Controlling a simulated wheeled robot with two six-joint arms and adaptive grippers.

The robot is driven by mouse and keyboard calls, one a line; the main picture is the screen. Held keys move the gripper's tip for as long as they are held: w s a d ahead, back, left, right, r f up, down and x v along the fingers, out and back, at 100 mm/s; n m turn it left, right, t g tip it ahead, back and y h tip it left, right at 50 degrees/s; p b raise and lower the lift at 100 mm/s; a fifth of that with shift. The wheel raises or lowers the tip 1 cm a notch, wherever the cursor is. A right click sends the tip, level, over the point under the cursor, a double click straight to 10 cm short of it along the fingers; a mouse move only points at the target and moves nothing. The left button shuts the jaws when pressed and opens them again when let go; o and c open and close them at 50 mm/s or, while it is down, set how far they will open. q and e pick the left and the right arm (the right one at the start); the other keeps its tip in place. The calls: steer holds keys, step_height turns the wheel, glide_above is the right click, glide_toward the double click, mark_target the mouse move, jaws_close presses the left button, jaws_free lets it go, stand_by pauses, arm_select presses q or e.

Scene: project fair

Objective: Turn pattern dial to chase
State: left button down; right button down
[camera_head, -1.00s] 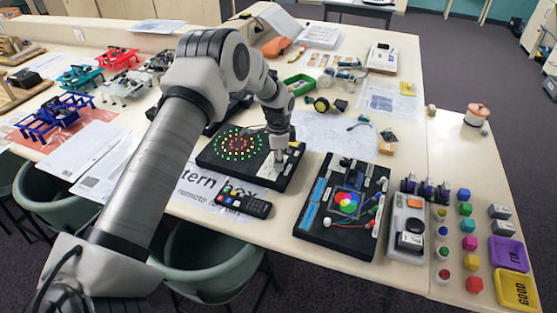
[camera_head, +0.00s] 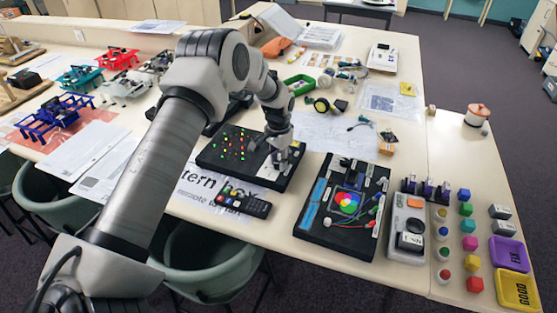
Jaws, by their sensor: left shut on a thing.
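The pattern box (camera_head: 215,158) is a flat black box on the table, with scattered red, green and yellow lights lit on its face. My left gripper (camera_head: 282,164) reaches down over the right part of the box and is shut on the pattern dial. The dial is hidden behind the gripper, so its pointer and the setting it stands at cannot be read. My right gripper is not in view.
A black remote (camera_head: 243,205) lies on a printed sheet in front of the box. A second black board (camera_head: 318,222) with a colour wheel is close on the right. Papers and small parts lie behind.

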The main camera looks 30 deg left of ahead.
arm_select(q)
steer(key=shift+n, duration=0.5)
steer(key=c, duration=0.8)
jaws_free()
steer(key=shift+f, duration=0.1)
steer(key=shift+c, duration=0.2)
steer(key=shift+w, duration=0.1)
step_height(320, 180, up, 12)
